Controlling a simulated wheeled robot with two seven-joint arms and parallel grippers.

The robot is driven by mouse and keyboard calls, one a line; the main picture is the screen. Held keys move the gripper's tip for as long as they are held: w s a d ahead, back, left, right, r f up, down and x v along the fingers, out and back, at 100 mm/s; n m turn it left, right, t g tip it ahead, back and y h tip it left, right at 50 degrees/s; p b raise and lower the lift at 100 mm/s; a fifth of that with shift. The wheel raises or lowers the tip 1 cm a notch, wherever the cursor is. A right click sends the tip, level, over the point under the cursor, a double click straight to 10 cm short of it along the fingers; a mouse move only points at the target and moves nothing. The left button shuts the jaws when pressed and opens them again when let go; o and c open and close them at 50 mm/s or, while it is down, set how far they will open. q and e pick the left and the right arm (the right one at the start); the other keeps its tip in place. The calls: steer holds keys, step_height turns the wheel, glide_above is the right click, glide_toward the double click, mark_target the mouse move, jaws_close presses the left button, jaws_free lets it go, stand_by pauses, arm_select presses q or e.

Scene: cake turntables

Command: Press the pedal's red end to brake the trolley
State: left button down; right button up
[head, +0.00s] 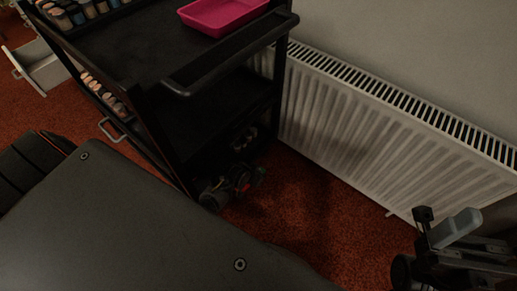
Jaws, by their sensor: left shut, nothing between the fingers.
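The black trolley (215,115) stands at the upper middle in the head view, beside a white radiator. At the foot of its near corner is a small dark caster-and-pedal assembly with a red part, the pedal's red end (243,182), partly in shadow; its exact tilt is too small to tell.
A pink tray (225,14) and several small bottles (82,10) are on the trolley. The radiator (380,130) lines the wall close to its right. Red carpet (310,220) is clear between pedal and gripper. An open drawer (47,70) shows at upper left.

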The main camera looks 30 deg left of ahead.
arm_select(q)
steer(key=shift+s+a+r+p, duration=0.1)
steer(key=shift+s+r+p, duration=0.25)
steer(key=shift+s+p, duration=0.25)
